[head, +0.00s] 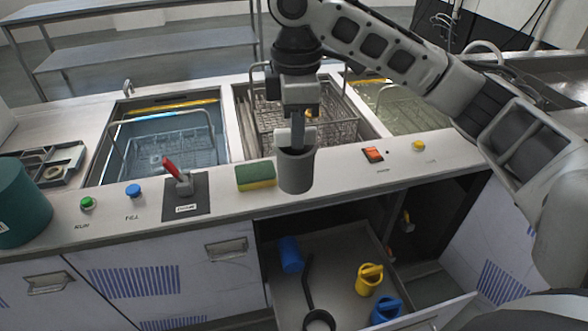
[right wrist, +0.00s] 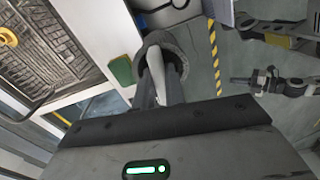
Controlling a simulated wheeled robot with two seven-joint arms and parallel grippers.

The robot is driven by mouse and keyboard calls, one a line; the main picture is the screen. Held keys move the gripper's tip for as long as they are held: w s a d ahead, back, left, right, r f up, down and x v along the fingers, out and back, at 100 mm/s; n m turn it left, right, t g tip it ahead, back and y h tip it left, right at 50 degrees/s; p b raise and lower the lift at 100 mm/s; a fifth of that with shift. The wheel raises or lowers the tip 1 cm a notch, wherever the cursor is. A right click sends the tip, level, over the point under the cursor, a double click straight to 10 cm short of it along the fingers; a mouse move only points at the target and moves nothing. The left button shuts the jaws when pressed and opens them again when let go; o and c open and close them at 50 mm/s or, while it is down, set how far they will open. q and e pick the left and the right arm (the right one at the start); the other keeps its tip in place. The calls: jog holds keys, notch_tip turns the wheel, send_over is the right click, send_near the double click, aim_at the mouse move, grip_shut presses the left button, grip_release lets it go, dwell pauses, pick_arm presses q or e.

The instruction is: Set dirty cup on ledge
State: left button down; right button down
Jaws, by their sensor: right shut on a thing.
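The dirty cup is a dark grey cup (head: 296,172), upright at the ledge (head: 222,205) in front of the tanks, just right of the sponge. I cannot tell whether its base touches the ledge. My right gripper (head: 296,148) comes down from above and is shut on the cup's wall. In the right wrist view the cup's round rim (right wrist: 163,42) shows between and around the fingers. What looks like my left gripper (right wrist: 242,80) is small at the right of that view, away from the cup; its jaws are unclear.
A green and yellow sponge (head: 255,177) lies close left of the cup. A red-handled lever (head: 178,175) is farther left, an orange switch (head: 373,154) to the right. Wire baskets (head: 310,120) sit in the tanks behind. Below, an open drawer (head: 335,255) holds blue and yellow items.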

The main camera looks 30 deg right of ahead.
jog(key=shift+w+d+r+n, duration=0.1)
jog(key=shift+w+r+n, duration=0.05)
jog(key=shift+r+n, duration=0.4)
jog(key=shift+w+r, duration=0.1)
jog(key=shift+r, duration=0.1)
pick_arm(q)
jog(key=shift+w+r, duration=0.35)
pick_arm(e)
jog(key=w+d+f, duration=0.8)
jog(key=d+f, duration=0.3)
jog(key=f, duration=0.2)
jog(key=shift+w+d, duration=0.2)
jog(key=shift+n, duration=0.35)
